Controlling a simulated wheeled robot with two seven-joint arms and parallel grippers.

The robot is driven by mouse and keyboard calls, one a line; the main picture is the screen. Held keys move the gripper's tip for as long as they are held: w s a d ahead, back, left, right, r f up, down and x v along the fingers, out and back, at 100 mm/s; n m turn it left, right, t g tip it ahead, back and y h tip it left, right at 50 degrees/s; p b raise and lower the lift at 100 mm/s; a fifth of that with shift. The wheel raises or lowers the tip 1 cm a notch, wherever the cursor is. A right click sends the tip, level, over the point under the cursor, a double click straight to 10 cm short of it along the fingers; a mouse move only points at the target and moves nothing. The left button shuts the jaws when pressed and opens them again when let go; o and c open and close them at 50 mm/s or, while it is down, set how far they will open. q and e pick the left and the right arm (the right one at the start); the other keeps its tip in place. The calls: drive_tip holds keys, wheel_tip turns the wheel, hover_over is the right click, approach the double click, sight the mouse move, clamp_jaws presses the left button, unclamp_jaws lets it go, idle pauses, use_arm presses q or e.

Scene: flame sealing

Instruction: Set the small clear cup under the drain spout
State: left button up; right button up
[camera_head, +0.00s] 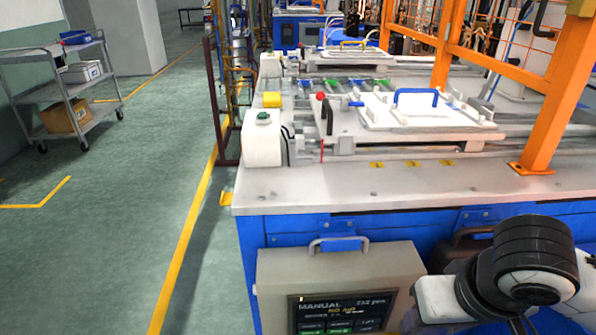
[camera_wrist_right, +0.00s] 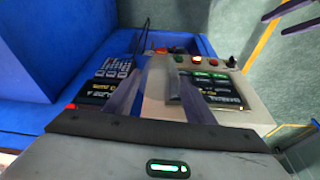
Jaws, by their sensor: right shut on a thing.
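My right gripper (camera_wrist_right: 159,78) shows in the right wrist view, its two dark purplish fingers pointing toward a grey control box. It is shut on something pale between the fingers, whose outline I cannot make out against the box. I cannot clearly identify the small clear cup or the drain spout in either view. In the head view my right wrist shows at the lower right, and its fingertips are hidden. Two similar purplish fingers of my left gripper (camera_wrist_right: 291,19) show at the upper right of the wrist view, apart and with nothing visible between them.
The control box (camera_head: 340,262) with a screen stands against the blue bench front. A pale worktop (camera_head: 300,190) carries a white fixture plate (camera_head: 400,108) with a blue handle. An orange frame post (camera_head: 548,115) stands at right.

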drive_tip(key=shift+s+d+r, duration=0.15)
drive_tip(key=shift+d+r, duration=0.2)
drive_tip(key=shift+r, duration=0.2)
use_arm(q)
drive_tip(key=shift+s+f, duration=0.15)
drive_tip(key=shift+f, duration=0.05)
